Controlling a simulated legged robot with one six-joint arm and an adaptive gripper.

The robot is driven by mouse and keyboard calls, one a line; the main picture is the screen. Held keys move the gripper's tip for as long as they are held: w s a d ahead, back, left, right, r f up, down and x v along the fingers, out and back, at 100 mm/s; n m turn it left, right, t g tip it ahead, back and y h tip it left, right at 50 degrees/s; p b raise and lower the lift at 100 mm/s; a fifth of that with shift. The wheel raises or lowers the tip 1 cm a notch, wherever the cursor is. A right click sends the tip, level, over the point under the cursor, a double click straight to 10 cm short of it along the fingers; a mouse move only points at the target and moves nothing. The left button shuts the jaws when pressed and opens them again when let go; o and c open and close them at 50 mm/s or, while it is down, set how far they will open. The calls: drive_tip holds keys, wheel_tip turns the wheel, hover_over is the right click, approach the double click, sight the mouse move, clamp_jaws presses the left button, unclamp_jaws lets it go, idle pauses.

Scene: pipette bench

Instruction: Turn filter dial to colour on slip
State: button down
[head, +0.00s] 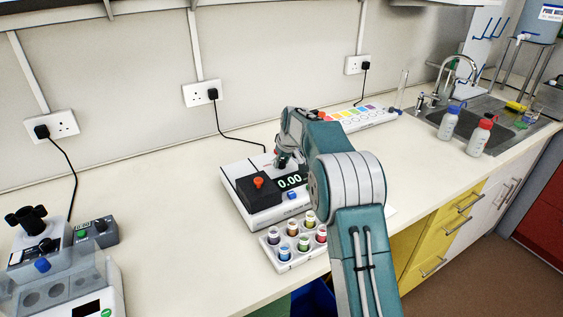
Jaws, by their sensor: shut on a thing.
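A white instrument (237,203) stands on the bench, with a black block, a lit 0.00 display (289,181) and a blue button (291,196). My gripper (282,163) points down at the back of this instrument, behind the display. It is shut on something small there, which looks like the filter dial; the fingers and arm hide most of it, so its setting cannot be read. A bit of white paper, possibly the slip (390,211), shows beside my arm; no colour on it can be seen.
An orange-red knob (258,183) tops the black block. A rack of coloured vials (271,241) stands in front. A coloured strip panel (365,116) lies behind my arm.

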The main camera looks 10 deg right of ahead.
drive_tip(key=shift+f+n, duration=0.15)
drive_tip(key=shift+n, duration=0.35)
drive_tip(key=shift+c, duration=1.9)
unclamp_jaws()
drive_tip(key=v, duration=1.2)
drive_tip(key=shift+w+d, duration=0.2)
drive_tip(key=shift+d, duration=0.05)
